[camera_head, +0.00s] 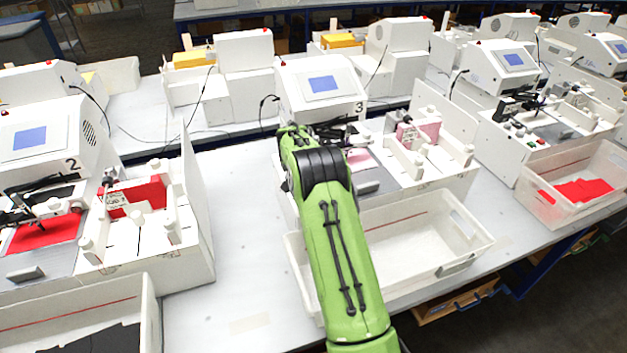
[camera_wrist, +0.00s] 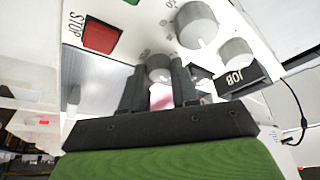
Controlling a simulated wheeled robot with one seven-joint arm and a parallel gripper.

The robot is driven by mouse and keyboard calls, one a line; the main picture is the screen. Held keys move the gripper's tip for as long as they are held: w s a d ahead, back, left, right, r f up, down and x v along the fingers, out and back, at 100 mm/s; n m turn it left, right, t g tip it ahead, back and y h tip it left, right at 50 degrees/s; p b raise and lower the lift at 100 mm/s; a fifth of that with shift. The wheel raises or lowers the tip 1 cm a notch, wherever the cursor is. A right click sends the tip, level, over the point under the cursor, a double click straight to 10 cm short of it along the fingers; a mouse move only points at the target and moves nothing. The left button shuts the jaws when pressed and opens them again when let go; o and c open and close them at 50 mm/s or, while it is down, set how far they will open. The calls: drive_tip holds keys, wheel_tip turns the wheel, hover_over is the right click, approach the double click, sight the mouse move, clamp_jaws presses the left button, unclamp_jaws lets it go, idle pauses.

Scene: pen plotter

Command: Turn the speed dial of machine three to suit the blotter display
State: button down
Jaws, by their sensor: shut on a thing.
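Machine three (camera_head: 318,88) stands at the middle of the bench, marked "3", with a tilted blue display (camera_head: 322,84) whose writing is too small to read. My green arm reaches over its left side and hides its control panel and my gripper in the head view. In the wrist view the white panel (camera_wrist: 130,48) appears upside down. My gripper (camera_wrist: 158,76) is shut on a small grey dial (camera_wrist: 158,66), one finger on each side. A larger dial (camera_wrist: 196,22) and another dial (camera_wrist: 236,52) sit to the right. The held dial's label and pointer cannot be read.
A red STOP button (camera_wrist: 100,36) and a JOB label (camera_wrist: 240,80) are near the held dial. Pink sheets (camera_head: 420,132) lie in machine three. A clear, empty-looking bin (camera_head: 440,225) stands in front of it. Machine two (camera_head: 40,140) is at left; the bench between is clear.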

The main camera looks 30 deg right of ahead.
drive_tip(key=c, duration=0.8)
unclamp_jaws()
drive_tip(key=shift+c, duration=0.2)
drive_tip(key=v, duration=1.5)
drive_tip(key=shift+a+r, duration=0.2)
drive_tip(key=shift+r, duration=0.15)
drive_tip(key=shift+s, duration=0.15)
